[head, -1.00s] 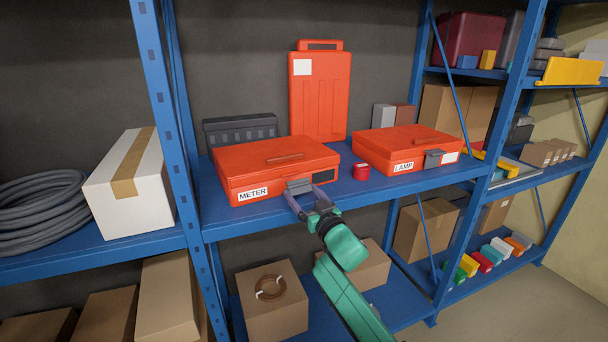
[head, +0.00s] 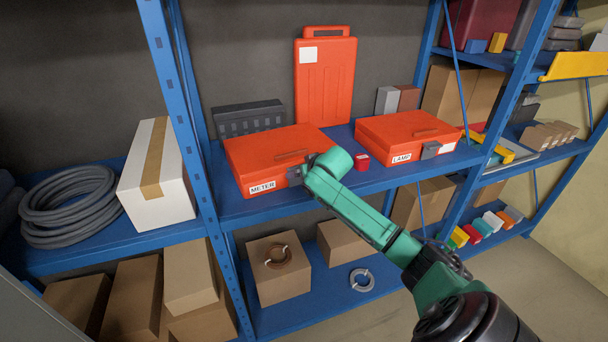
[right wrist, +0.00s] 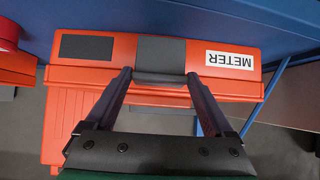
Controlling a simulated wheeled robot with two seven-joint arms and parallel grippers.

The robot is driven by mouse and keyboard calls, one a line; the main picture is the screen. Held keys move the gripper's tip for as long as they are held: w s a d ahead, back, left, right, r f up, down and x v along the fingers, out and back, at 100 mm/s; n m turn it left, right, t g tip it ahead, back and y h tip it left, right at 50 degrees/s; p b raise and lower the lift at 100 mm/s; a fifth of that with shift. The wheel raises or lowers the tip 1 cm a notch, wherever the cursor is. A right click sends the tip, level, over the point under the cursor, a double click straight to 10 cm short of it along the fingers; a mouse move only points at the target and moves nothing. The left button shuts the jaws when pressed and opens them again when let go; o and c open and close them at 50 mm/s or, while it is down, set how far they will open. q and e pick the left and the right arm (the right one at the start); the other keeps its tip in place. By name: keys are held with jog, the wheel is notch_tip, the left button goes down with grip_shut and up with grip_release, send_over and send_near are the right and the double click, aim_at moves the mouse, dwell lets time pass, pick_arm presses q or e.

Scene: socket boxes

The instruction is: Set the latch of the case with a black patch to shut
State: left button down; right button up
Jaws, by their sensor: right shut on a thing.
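The orange case labelled METER (head: 262,150) lies flat on the blue shelf. In the right wrist view it appears upside down, with a black patch (right wrist: 87,47) on its front beside the grey latch (right wrist: 161,56). My right gripper (right wrist: 160,75) has one finger at each side of this latch and is shut on it. Whether the latch is fastened is hard to tell. In the head view my right wrist hides the patch and most of the latch. A second orange case, labelled LAMP (head: 405,130), has a grey latch and a white patch. My left gripper is not in view.
A small red cylinder (head: 361,161) stands between the two cases. An upright orange case (head: 325,80) and a dark grey bin (head: 249,118) stand behind. A blue post (head: 185,110) and a white box (head: 156,175) are on the left.

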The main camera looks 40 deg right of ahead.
jog(key=shift+w+r, duration=0.1)
jog(key=shift+w, duration=0.05)
dwell(0.4)
jog(key=o, duration=1.1)
jog(key=shift+w, duration=0.1)
jog(key=b+v, duration=0.2)
jog(key=v, duration=0.5)
jog(key=b+v, duration=0.3)
jog(key=v, duration=0.4)
jog(key=shift+r, duration=0.45)
